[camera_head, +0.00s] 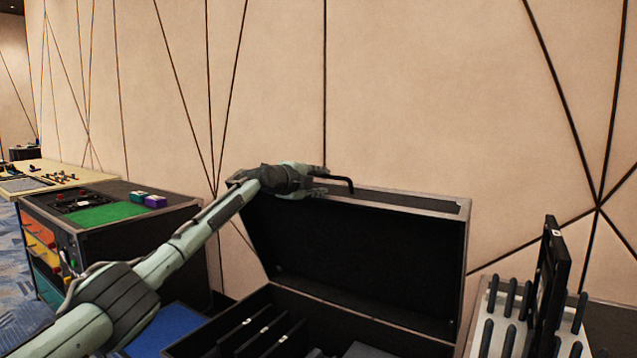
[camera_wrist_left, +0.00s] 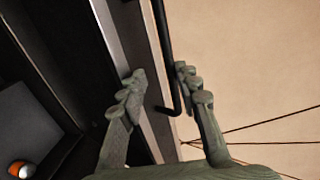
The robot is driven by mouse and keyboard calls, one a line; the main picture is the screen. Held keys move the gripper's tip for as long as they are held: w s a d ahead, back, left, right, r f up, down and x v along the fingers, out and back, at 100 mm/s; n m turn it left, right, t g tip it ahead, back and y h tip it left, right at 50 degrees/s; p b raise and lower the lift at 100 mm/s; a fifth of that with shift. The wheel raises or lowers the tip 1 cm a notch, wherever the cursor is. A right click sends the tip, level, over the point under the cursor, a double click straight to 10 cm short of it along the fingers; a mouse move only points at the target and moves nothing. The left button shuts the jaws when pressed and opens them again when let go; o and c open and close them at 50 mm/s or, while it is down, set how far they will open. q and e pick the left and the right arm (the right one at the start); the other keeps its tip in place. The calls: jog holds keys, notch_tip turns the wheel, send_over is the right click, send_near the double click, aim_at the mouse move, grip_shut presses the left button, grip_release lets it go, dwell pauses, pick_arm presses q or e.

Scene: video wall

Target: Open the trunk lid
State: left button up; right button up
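The trunk (camera_head: 222,322) is black with metal-trimmed edges and stands at the lower middle of the head view. Its lid (camera_head: 350,255) is raised, standing nearly upright with its dark inner side facing me. My left gripper (camera_head: 322,183) is at the lid's top edge, left of its middle. In the left wrist view its fingers (camera_wrist_left: 160,80) are spread apart, with the lid's edge (camera_wrist_left: 125,50) and a thin black hooked bar (camera_wrist_left: 163,60) between them. I cannot tell whether the fingers touch the lid. My right gripper is not in view.
Dark panels (camera_head: 262,332) stand inside the trunk. A cabinet (camera_head: 120,215) with coloured drawers is at the left. A white rack (camera_head: 493,325) with black prongs and an upright black panel (camera_head: 550,285) is at the right. A beige wall rises behind the lid.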

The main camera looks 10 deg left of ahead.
pick_arm(q)
jog(key=v, duration=1.2)
jog(key=shift+a, duration=0.1)
